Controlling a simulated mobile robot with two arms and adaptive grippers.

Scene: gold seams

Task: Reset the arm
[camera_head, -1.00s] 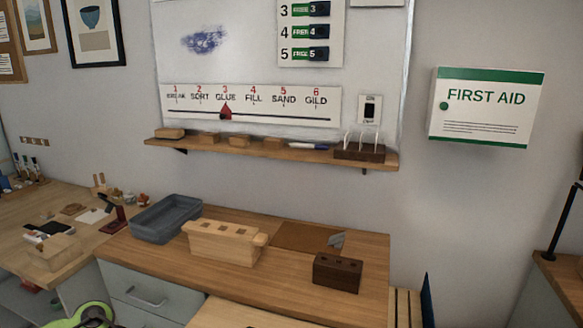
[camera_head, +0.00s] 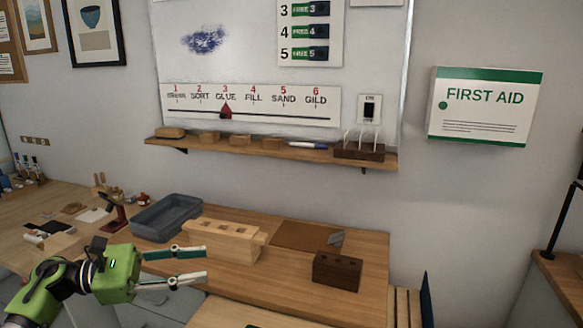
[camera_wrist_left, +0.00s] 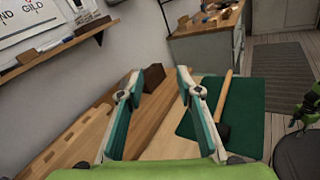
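My left gripper (camera_head: 190,266) comes in from the lower left in the head view, with its green body and two teal-and-white fingers pointing right. The fingers are apart with nothing between them. In the left wrist view the same gripper (camera_wrist_left: 168,85) is open and empty, facing the workbench.
The wooden bench (camera_head: 375,250) holds a light wooden block with holes (camera_head: 222,241), a dark block with holes (camera_head: 337,271) and a grey tray (camera_head: 165,217). A wall shelf (camera_head: 220,145) runs above.

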